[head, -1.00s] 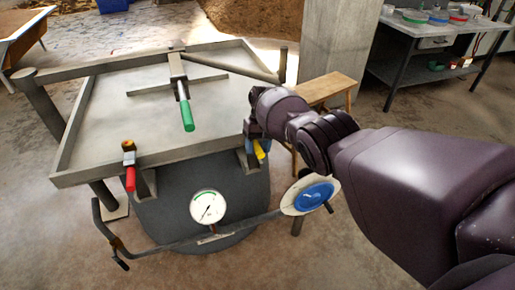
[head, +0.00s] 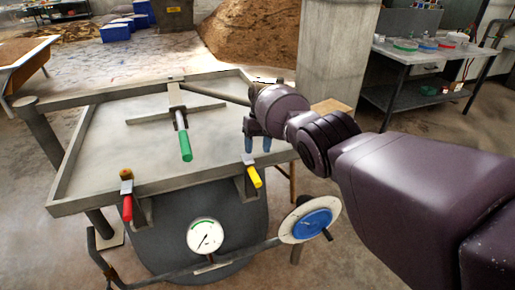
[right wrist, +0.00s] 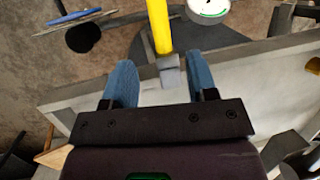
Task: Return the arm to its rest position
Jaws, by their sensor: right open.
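My right gripper (head: 258,145) is open and empty in the head view, over the right part of the grey steamer tray. Its blue fingers stand apart in the right wrist view (right wrist: 163,85), with the yellow handle (right wrist: 158,25) beyond and between them in the picture. In the head view the yellow handle (head: 255,177) hangs at the tray's front edge, just below the fingertips and apart from them. My left gripper is in neither view.
The steamer tray (head: 95,150) carries a green handle (head: 185,146) and a red handle (head: 127,207). Below are a gauge (head: 205,236) and a blue wheel (head: 312,223). A concrete pillar (head: 335,50) and a side table (head: 440,55) stand behind.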

